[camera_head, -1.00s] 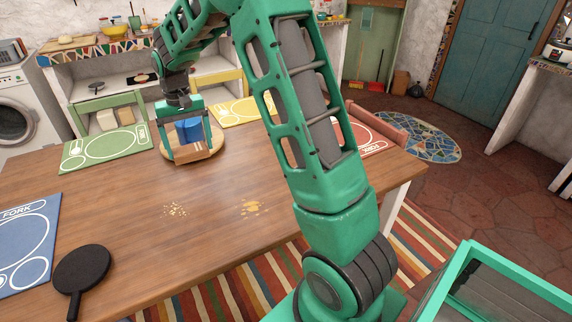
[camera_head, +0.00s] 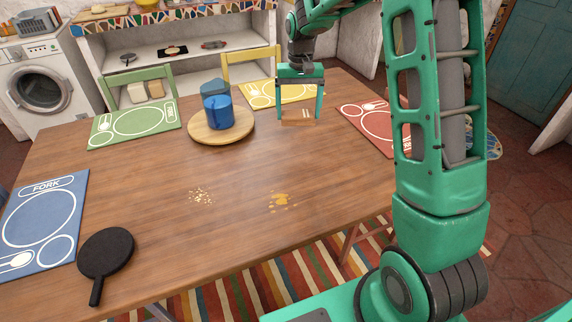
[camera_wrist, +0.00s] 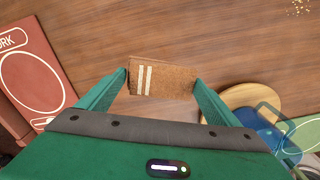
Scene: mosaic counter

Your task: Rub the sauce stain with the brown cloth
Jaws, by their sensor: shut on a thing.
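My gripper (camera_head: 299,119) is shut on the brown cloth (camera_head: 297,113), with a finger at each end of it. In the wrist view the cloth (camera_wrist: 172,79) is a flat brown block with two pale stripes, between the fingertips. It is over the far part of the table; I cannot tell if it touches the wood. The sauce stain (camera_head: 280,201) is a yellow-orange splatter on the wood, nearer to me than the cloth. Pale crumb-like specks (camera_head: 200,195) lie left of the stain. Similar specks (camera_wrist: 298,7) show at the wrist view's top right corner.
A round wooden board (camera_head: 240,131) with a blue cup (camera_head: 217,112) stands left of my gripper. A red placemat (camera_head: 372,128) is on the right and a yellow one (camera_head: 270,96) behind. A black paddle-like pan (camera_head: 106,252) lies front left. The wood between cloth and stain is clear.

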